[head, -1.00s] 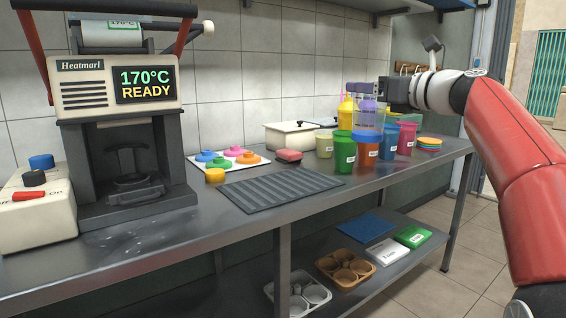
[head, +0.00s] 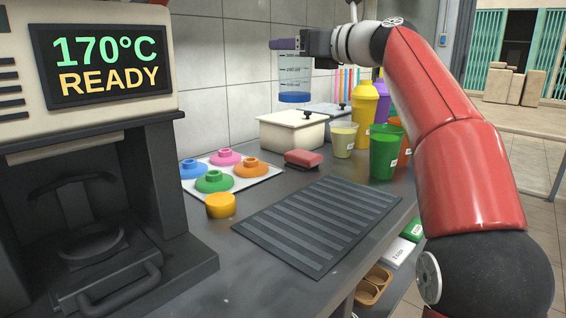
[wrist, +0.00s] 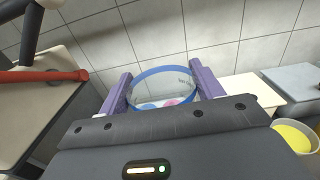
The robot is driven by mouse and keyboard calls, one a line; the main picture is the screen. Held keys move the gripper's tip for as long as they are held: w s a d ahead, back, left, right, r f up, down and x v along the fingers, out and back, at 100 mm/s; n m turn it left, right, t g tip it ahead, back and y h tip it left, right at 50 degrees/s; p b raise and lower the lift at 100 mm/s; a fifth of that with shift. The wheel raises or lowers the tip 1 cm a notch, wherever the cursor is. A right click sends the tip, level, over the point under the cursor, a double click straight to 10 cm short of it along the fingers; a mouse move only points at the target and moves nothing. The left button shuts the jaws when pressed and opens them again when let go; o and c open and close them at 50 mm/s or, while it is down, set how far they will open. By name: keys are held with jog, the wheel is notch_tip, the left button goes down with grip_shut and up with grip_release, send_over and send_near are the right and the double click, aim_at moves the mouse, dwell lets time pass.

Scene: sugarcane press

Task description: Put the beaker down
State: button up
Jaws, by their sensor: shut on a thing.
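The beaker hangs well above the counter, in front of the tiled wall. In the wrist view, the beaker's blue rim (wrist: 163,77) shows between the two purple fingers (wrist: 162,92). Pink and blue shapes show through the beaker, and I see no liquid in it.
A black ribbed mat (head: 318,222) lies bare on the counter. A white tray with coloured knobbed discs (head: 232,172), a yellow disc (head: 220,206), a red block (head: 304,158) and a lidded white box (head: 292,132) stand nearby. Cups (head: 385,152) stand right; the heat press (head: 90,180) stands left.

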notch_tip(320, 180, down, 20)
jog(key=b, duration=1.1)
jog(key=shift+w+a, duration=0.25)
jog(key=shift+a, duration=0.05)
jog(key=o, duration=1.2)
jog(key=shift+o, duration=0.2)
jog(key=shift+r, duration=0.1)
jog(key=v, duration=1.2)
